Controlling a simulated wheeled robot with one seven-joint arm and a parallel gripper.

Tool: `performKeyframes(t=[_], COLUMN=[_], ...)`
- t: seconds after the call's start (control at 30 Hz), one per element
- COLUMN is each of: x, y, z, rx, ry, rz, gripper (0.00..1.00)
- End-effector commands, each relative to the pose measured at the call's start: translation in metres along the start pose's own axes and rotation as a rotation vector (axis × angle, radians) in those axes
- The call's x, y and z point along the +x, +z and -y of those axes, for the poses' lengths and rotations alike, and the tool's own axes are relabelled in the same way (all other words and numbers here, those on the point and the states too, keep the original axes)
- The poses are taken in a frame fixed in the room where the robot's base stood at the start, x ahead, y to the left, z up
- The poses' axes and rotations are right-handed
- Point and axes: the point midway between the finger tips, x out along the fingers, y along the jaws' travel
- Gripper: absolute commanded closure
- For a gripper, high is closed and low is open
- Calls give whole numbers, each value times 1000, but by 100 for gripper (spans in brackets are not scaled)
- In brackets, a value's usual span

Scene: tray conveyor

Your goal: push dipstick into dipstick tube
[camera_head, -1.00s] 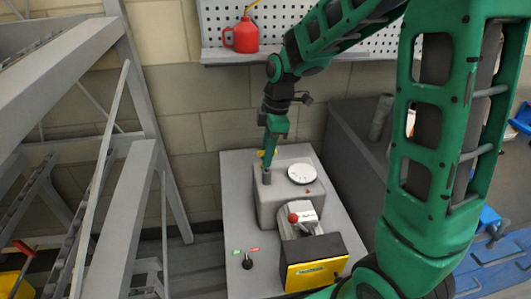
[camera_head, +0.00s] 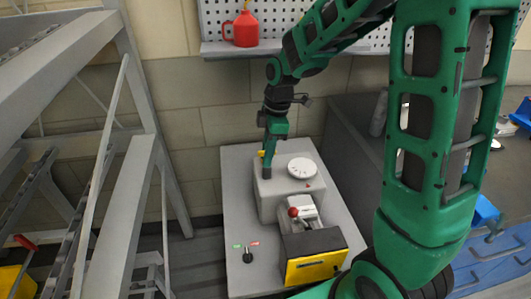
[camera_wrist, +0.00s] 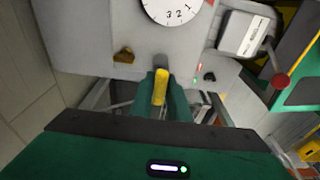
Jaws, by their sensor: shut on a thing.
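The dipstick shows as a yellow handle (camera_wrist: 160,88) between the green fingers of my gripper (camera_wrist: 165,98) in the wrist view. My gripper is shut on it, and its shaft is mostly hidden. A short grey dipstick tube (camera_wrist: 161,62) stands right at the fingertips, at the edge of the grey machine housing (camera_wrist: 85,30). In the head view my gripper (camera_head: 267,163) points down at the left side of this housing (camera_head: 270,205), over the dark tube (camera_head: 266,173). I cannot tell how deep the dipstick sits in the tube.
A white numbered dial (camera_head: 302,168) lies on the housing top. A red-knobbed lever (camera_head: 293,212) and a yellow-fronted box (camera_head: 315,268) are nearer. A black knob (camera_head: 247,257) is at the bench's front left. A red oil can (camera_head: 241,30) stands on the back shelf.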

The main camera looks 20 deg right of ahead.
Motion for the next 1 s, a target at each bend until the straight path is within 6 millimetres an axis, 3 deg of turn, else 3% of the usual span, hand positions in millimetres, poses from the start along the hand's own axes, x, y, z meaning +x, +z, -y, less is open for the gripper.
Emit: performKeyframes(t=[0.27,0.3,0.4,0.77,1.0], x=[6,6,6,2,-34], y=[1,1,1,1,1], z=[0,0,0,0,-2], rx=[0,0,0,0,0], ry=[1,1,1,1,5], rz=[0,0,0,0,-1], gripper=[100,82,62,62,62])
